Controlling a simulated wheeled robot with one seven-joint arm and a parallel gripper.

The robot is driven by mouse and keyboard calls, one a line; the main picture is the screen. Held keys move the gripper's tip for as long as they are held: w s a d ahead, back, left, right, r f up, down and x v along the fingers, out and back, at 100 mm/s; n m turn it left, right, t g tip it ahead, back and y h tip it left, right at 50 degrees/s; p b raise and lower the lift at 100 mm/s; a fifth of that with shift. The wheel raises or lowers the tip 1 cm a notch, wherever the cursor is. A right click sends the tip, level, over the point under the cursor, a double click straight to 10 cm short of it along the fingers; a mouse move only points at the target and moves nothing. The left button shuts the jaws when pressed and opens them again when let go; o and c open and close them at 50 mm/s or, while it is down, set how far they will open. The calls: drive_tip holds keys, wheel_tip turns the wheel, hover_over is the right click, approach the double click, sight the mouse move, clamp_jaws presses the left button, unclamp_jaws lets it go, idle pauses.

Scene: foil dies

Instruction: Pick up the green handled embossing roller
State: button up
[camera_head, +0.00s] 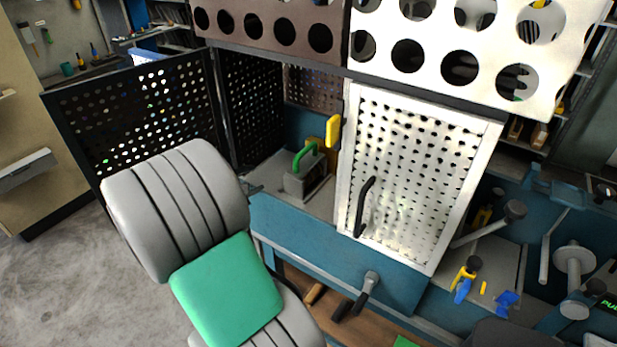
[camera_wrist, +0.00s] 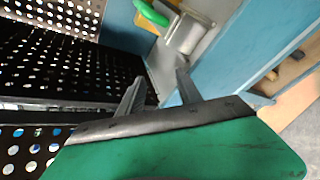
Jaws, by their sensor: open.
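The green-handled embossing roller (camera_head: 304,181) sits on a grey shelf inside the open cabinet bay. It has a grey body and an arched green handle. In the wrist view its green handle (camera_wrist: 152,13) and grey cylinder (camera_wrist: 186,35) show at the top, cut off by the frame edge. My gripper (camera_wrist: 158,92) is open and empty, its two fingers apart and pointing toward the bay. The roller lies beyond the fingertips, apart from them. In the head view my own arm hides most of the gripper.
A black perforated door (camera_head: 135,115) stands open left of the bay. A white perforated door (camera_head: 415,165) with a black handle covers the right side. A blue drawer front (camera_head: 330,245) lies below the shelf. A yellow handle (camera_head: 333,132) stands beside the bay opening.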

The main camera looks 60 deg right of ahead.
sight(313, 145)
drive_tip(key=s+d+n+g+h, duration=0.1)
drive_tip(key=s+d+n, duration=0.1)
drive_tip(key=d, duration=0.1)
drive_tip(key=s+d+n+g+h, duration=0.1)
drive_tip(key=s+d+n+h, duration=0.1)
drive_tip(key=d+n, duration=0.1)
drive_tip(key=s+d+r+n+g+h, duration=0.1)
drive_tip(key=s+d+n, duration=0.1)
drive_tip(key=d, duration=0.1)
drive_tip(key=shift+s+r+n+h+b, duration=0.1)
drive_tip(key=shift+s+n+h+b, duration=0.2)
drive_tip(key=shift+s+n+h, duration=0.1)
drive_tip(key=shift+s+d+r+n, duration=0.15)
drive_tip(key=shift+d+n, duration=0.1)
drive_tip(key=shift+n, duration=0.05)
drive_tip(key=d, duration=0.2)
drive_tip(key=d+p, duration=0.1)
drive_tip(key=d, duration=0.2)
drive_tip(key=s+d, duration=0.1)
drive_tip(key=d, duration=0.1)
drive_tip(key=shift+d+f+p, duration=0.15)
drive_tip(key=shift+f+p, duration=0.05)
drive_tip(key=shift+p, duration=0.2)
drive_tip(key=shift+c, duration=0.4)
clamp_jaws()
drive_tip(key=shift+r, duration=0.2)
